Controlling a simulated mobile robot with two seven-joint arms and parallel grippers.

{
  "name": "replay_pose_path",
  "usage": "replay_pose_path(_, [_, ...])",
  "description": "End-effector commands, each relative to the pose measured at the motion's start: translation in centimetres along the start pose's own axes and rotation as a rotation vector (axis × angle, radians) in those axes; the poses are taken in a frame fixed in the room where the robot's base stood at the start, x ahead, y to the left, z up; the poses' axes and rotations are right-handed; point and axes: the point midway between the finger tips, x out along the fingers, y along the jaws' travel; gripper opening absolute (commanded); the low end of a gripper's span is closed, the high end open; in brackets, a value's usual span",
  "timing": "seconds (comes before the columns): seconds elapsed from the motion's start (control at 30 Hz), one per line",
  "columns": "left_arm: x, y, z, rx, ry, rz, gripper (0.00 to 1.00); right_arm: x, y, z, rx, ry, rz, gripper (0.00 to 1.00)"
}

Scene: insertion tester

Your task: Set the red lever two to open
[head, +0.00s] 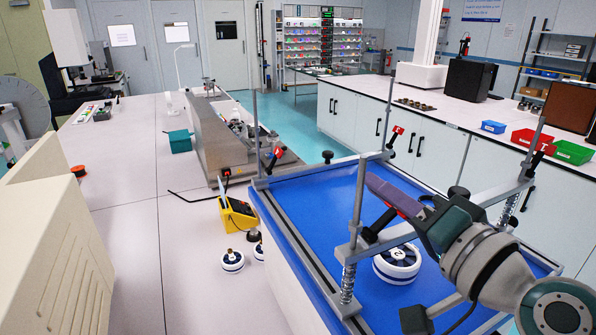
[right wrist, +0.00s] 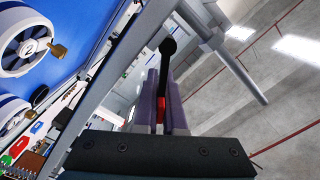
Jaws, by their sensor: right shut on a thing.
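My right gripper (head: 373,183) reaches over the blue-topped bench from the right. In the right wrist view its purple fingers (right wrist: 163,98) are shut on a lever with a red part (right wrist: 161,104) and a black round knob (right wrist: 168,46). The lever's black part (head: 376,225) shows below the fingers in the head view, by the front clamp post. A white and blue wheel marked 2 (head: 398,262) lies near it on the blue top and also shows in the right wrist view (right wrist: 28,47). My left gripper is not in view.
Other red levers are at the back left post (head: 277,153), back middle (head: 394,134) and right post (head: 541,142). Grey rails and upright posts frame the blue top (head: 310,205). A yellow device (head: 237,213) and small wheels (head: 232,260) stand on the pale table at left.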

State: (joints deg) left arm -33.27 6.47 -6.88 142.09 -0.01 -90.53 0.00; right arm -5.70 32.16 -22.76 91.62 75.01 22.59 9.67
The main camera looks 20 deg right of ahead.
Motion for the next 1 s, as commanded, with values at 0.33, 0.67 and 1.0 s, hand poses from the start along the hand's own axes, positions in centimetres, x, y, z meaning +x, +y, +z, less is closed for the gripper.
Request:
replay_pose_path(0.33, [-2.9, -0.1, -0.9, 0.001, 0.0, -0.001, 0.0, 0.0, -1.6, -0.1, -0.237, 0.001, 0.002, 0.0])
replay_pose_path(0.67, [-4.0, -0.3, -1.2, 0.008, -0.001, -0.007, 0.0, 0.0, -2.2, 0.3, -0.4, 0.001, 0.001, 0.0])
replay_pose_path(1.0, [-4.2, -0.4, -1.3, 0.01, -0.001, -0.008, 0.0, 0.0, -2.2, 0.5, -0.446, 0.0, 0.001, 0.0])
